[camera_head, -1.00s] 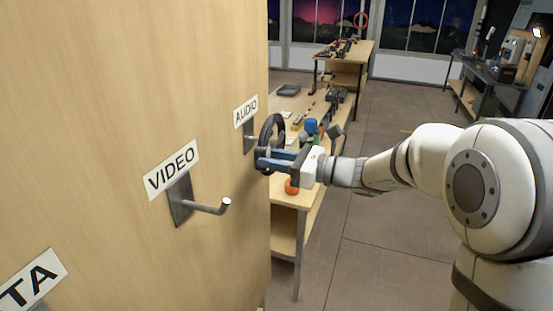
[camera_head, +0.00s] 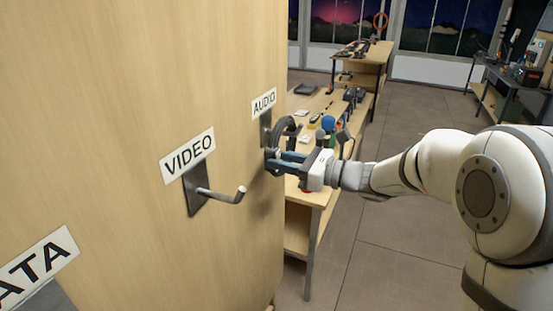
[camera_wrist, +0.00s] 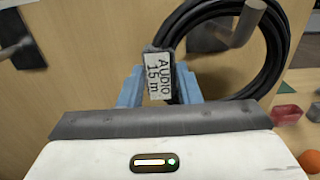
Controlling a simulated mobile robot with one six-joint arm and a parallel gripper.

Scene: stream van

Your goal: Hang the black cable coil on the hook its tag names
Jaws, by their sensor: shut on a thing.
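The black cable coil (camera_head: 290,126) is at the AUDIO hook (camera_head: 266,128) on the wooden panel. My gripper (camera_head: 278,160) is shut on the coil's lower left part, at its tag. The wrist view shows the white tag (camera_wrist: 159,76), reading "AUDIO 15 m", between my blue fingers. The coil (camera_wrist: 277,45) stands as a ring beyond them. The grey hook (camera_wrist: 245,22) shows inside the ring, its tip overlapping the coil's upper right part. I cannot tell whether the coil rests on the hook.
The VIDEO hook (camera_head: 222,195) sticks out nearer on the same panel. A DATA sign (camera_head: 38,265), partly cut off, is at lower left. A wooden bench (camera_head: 300,195) with several small items stands behind the coil.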

